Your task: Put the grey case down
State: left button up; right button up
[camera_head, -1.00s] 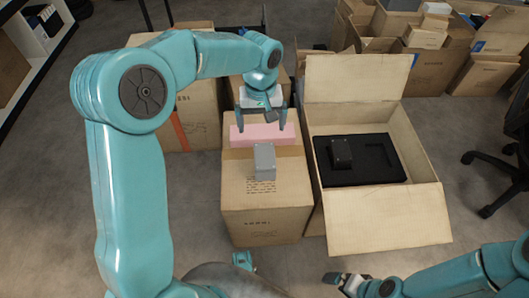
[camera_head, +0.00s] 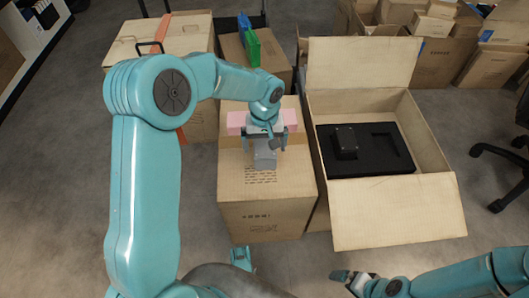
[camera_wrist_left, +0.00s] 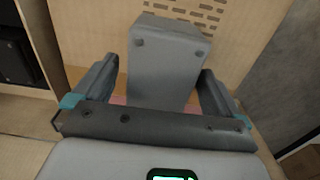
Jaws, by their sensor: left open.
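The grey case (camera_head: 265,154) rests on top of the closed brown carton (camera_head: 265,215) in the middle of the head view. My left gripper (camera_head: 264,150) is open at the case and partly hides it. In the left wrist view the grey case (camera_wrist_left: 165,60) stands between the two open fingers (camera_wrist_left: 158,85), with a gap visible on each side. My right gripper (camera_head: 345,277) is at the lower right, away from the case; its jaws are too small to read.
A pink block (camera_head: 236,122) lies on the same carton behind the case. To the right, an open carton (camera_head: 400,212) holds a black foam insert (camera_head: 368,165) with a dark item in it. A green object (camera_head: 247,45) and more cartons stand behind. A chair is at the right.

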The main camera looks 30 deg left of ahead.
pick_arm(q)
jog(key=c, duration=1.3)
jog(key=shift+c, duration=0.4)
